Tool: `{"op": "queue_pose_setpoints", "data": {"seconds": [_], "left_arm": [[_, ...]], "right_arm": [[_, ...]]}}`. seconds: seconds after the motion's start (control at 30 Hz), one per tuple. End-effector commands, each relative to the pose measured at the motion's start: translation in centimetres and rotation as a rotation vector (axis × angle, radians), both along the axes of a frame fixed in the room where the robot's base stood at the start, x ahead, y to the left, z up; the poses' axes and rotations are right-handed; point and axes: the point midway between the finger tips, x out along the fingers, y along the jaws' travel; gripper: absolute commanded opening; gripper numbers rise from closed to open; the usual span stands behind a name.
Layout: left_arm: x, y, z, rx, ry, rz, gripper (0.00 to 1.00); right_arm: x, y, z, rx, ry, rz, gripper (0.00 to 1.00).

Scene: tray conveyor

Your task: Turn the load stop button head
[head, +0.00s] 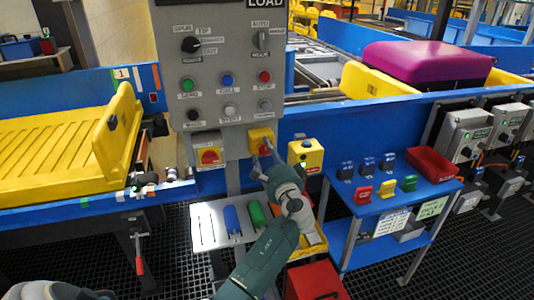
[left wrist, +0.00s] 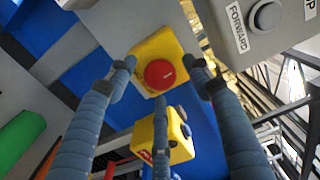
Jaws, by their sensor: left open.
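The load stop button is a round red head (left wrist: 159,74) on a yellow box (left wrist: 172,46) in the left wrist view. In the head view its yellow box (head: 260,136) sits at the lower right of the grey LOAD panel, with the red head partly hidden by my fingers. My left gripper (head: 262,156) is open in front of it. In the left wrist view the fingertips of this gripper (left wrist: 160,70) lie on either side of the red head, with a third finger below. I cannot tell whether they touch it.
Another yellow box (head: 306,154) stands close at the right, below the button in the left wrist view (left wrist: 148,141). A red-and-yellow switch (head: 209,156) is at the left. A blue stand (head: 443,188) with coloured blocks and a red bin (head: 431,165) is at the right.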

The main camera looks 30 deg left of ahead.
Motion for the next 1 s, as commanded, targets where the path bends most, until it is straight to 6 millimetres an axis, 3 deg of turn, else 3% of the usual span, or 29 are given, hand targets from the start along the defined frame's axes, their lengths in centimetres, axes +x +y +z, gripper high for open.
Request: {"op": "queue_pose_setpoints", "data": {"seconds": [0.2,0.43,1.0], "left_arm": [[0.0,0.0,0.0,-0.001,-0.001,0.0,0.51],[0.0,0.0,0.0,0.0,0.0,0.0,0.06],[0.0,0.0,0.1,0.118,0.141,0.0,0.06]], "right_arm": [[0.0,0.0,0.0,0.0,-0.001,0.0,0.0],[0.0,0.0,0.0,0.0,-0.001,0.0,0.0],[0.0,0.4,1.6,0.004,0.0,0.001,0.0]]}}
